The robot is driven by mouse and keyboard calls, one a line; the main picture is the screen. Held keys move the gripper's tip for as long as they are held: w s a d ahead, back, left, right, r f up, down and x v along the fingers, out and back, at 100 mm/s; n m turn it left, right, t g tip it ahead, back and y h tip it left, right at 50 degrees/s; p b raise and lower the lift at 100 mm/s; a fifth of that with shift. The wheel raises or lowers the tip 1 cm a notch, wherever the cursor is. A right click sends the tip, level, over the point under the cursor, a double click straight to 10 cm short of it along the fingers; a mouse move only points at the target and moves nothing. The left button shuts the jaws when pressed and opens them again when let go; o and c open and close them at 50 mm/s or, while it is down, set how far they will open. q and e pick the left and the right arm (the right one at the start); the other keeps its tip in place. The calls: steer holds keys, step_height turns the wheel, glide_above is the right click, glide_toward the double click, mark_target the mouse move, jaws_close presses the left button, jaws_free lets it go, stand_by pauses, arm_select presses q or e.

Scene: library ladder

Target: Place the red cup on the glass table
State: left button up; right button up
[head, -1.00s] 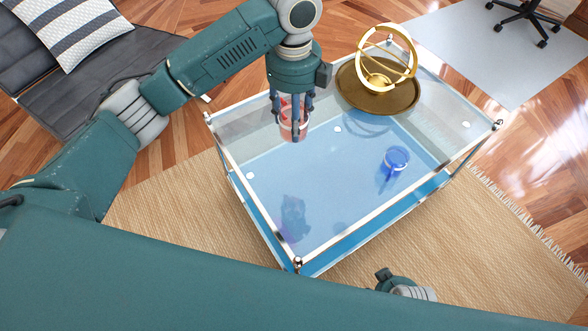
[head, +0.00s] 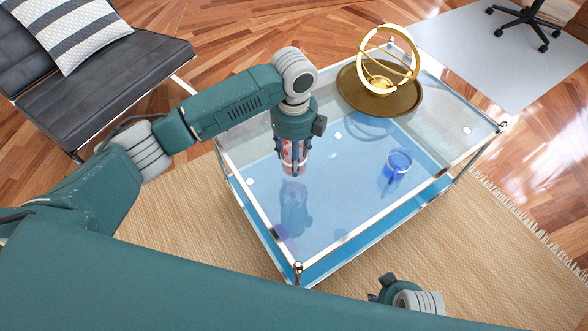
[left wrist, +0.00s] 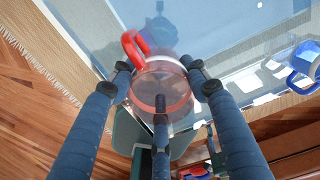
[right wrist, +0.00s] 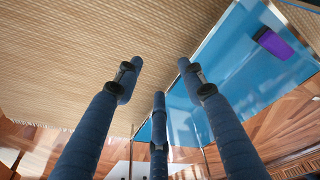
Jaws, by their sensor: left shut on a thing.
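The red cup (head: 294,157) is in my left gripper (head: 292,165), which points down over the near left part of the glass table (head: 345,205). In the left wrist view the cup (left wrist: 165,95) looks see-through, with a red handle (left wrist: 133,48), and the fingers close around it. In the head view the cup appears above the glass, with a reflection below it; the exact gap is hard to tell. My right gripper (right wrist: 158,80) is open and empty, beside the table and over the rug; in the head view only a part of it shows at the bottom.
A blue cup (head: 398,162) stands on the right part of the glass. A gold ring ornament (head: 388,75) sits on a round brown tray (head: 352,93) at the back. A purple item (right wrist: 272,42) shows at the table in the right wrist view. The middle of the glass is clear.

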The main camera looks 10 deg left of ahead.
arm_select(q)
step_height(320, 180, down, 5)
steer(key=shift+f+b, duration=0.15)
steer(key=shift+b, duration=0.35)
steer(key=shift+f, duration=0.35)
arm_select(e)
steer(key=r, duration=0.5)
steer(key=shift+w, duration=0.3)
arm_select(q)
steer(key=shift+f, duration=0.2)
steer(key=o, duration=1.3)
steer(key=shift+c, duration=0.2)
arm_select(e)
steer(key=shift+r, duration=0.3)
arm_select(q)
steer(key=shift+r, duration=0.3)
step_height(320, 180, up, 12)
steer(key=p, duration=0.2)
steer(key=shift+p, duration=0.4)
arm_select(e)
step_height(320, 180, down, 10)
steer(key=s, duration=0.2)
